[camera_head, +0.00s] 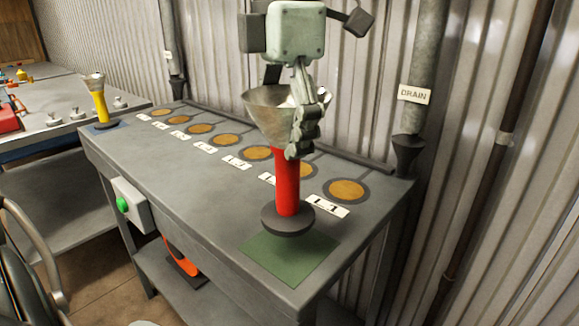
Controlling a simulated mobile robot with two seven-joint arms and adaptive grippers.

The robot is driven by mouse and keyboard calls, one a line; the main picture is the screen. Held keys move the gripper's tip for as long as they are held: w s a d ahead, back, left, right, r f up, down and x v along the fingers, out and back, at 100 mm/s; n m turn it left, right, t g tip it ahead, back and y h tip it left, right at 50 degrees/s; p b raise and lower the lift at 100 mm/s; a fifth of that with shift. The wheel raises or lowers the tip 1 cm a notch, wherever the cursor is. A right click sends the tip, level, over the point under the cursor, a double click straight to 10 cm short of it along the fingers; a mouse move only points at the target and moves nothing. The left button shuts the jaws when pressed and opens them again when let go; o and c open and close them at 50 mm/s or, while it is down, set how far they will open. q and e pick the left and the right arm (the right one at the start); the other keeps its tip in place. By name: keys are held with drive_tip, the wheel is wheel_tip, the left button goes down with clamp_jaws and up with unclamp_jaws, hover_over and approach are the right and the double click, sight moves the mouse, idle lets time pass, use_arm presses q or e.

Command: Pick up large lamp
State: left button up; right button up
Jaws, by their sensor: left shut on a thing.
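The large lamp has a red cylindrical body (287,180), a dark round base and a wide metallic cone (262,112) on top. It stands upright over the green square mat (285,262) at the near right end of the grey bench. Its base appears slightly above the mat, though the exact gap is hard to tell. My left gripper (303,135) comes down from above and is shut on the lamp near where the cone meets the red body, hiding part of the cone. A smaller yellow lamp (100,105) stands on a blue mat at the bench's far left end. My right gripper is not in view.
The grey bench (170,165) has a row of round tan pads (346,190) with white labels in front. A corrugated wall and a drain pipe (420,80) stand close behind. A box with a green button (122,204) sits on the bench's front left.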

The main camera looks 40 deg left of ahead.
use_arm(q)
drive_tip(key=s+a+r, duration=0.1)
drive_tip(key=a+r, duration=0.1)
drive_tip(key=a, duration=0.1)
drive_tip(key=s+a+r, duration=0.1)
drive_tip(key=a+r, duration=0.1)
drive_tip(key=a, duration=0.1)
drive_tip(key=s+a+r, duration=0.1)
drive_tip(key=a, duration=0.2)
drive_tip(key=shift+s+a+r, duration=0.1)
drive_tip(key=shift+a+r, duration=0.15)
drive_tip(key=shift+r, duration=0.15)
drive_tip(key=shift+s+a+r, duration=0.25)
drive_tip(key=shift+a+r, duration=0.1)
drive_tip(key=shift+a, duration=0.25)
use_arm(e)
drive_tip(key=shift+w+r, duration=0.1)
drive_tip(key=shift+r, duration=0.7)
